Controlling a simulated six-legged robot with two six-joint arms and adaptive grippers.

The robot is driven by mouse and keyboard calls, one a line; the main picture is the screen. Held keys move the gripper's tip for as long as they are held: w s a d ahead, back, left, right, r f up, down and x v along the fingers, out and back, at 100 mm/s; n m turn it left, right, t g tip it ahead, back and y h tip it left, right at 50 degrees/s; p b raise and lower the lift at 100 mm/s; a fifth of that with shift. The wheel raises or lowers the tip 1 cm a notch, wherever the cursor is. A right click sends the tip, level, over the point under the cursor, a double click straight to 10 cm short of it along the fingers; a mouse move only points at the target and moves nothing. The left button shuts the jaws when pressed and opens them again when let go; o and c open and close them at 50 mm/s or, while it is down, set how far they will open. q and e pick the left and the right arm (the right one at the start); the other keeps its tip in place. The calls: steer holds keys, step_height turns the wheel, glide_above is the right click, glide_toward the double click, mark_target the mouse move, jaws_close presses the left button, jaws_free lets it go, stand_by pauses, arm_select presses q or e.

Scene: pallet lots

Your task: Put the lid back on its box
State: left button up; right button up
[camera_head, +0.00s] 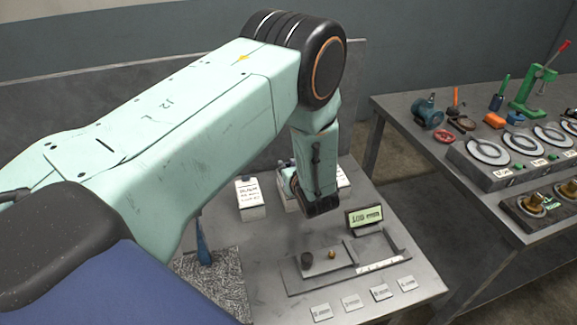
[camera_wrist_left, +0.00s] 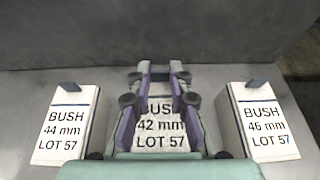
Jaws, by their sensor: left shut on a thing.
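Three white boxes with black labels stand in a row. The left wrist view shows a 44 mm box (camera_wrist_left: 67,128) on the left, a 46 mm box (camera_wrist_left: 264,128) on the right, and a label reading 42 mm (camera_wrist_left: 161,125) in the middle. A dark upright tab stands at the far end of each outer box. My left gripper (camera_wrist_left: 160,72) is over the middle box, shut on a small part, likely its lid's tab, mostly hidden by the fingers. I cannot tell whether that lid is raised or seated. The left gripper (camera_head: 320,207) partly hides the boxes in the head view.
Several small label plates lie in front. A side bench (camera_head: 420,138) with tools stands at right.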

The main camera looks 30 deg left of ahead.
arm_select(q)
steer(key=shift+w+f, duration=0.25)
steer(key=shift+f, duration=0.05)
steer(key=shift+f+b, duration=0.2)
steer(key=shift+b, duration=0.2)
steer(key=o, duration=0.7)
steer(key=shift+s+r, duration=0.15)
steer(key=shift+s, duration=0.05)
steer(key=shift+o, duration=0.9)
steer(key=shift+w, duration=0.15)
